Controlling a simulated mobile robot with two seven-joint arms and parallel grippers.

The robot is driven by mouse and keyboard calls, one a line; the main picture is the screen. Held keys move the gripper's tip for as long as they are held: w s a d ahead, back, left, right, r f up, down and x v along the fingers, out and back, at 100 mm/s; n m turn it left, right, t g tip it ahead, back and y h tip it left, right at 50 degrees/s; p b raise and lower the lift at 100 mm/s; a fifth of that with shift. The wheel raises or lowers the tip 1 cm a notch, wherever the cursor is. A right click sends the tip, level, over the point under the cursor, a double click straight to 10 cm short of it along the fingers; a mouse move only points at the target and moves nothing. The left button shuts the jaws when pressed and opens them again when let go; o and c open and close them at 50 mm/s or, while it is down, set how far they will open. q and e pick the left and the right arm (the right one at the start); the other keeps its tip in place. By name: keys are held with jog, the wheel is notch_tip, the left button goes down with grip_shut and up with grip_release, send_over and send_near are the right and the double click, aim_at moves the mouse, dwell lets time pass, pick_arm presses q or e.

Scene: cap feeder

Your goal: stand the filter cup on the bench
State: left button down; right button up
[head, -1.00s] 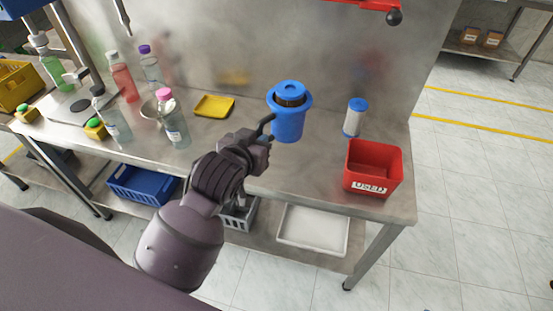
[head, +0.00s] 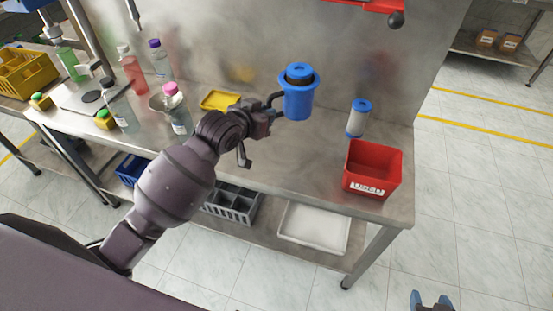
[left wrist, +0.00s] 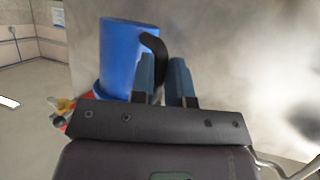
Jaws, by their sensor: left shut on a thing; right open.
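My left gripper (head: 270,104) is shut on the cup's handle, at the cup's left side. In the left wrist view the cup (left wrist: 122,60) shows beside the fingers (left wrist: 165,75), with the curved handle at them. My right gripper (head: 432,301) is open and empty at the bottom edge, beyond the bench front.
A white cartridge with blue ends (head: 359,119) stands right of the cup. A red bin (head: 373,170) marked USED is at the front right corner. A yellow tray (head: 220,101) and several bottles are to the left. Bare bench lies below the cup.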

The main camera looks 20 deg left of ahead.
pick_arm(q)
jog(key=b, duration=0.2)
send_over(267, 169)
notch_tip(267, 169, down, 14)
jog(key=shift+r, duration=0.25)
notch_tip(267, 169, down, 4)
jog(key=shift+r, duration=0.25)
jog(key=shift+f, duration=0.35)
jog(key=shift+f, duration=0.1)
jog(key=c, duration=1.1)
grip_release()
jog(key=shift+f, duration=0.1)
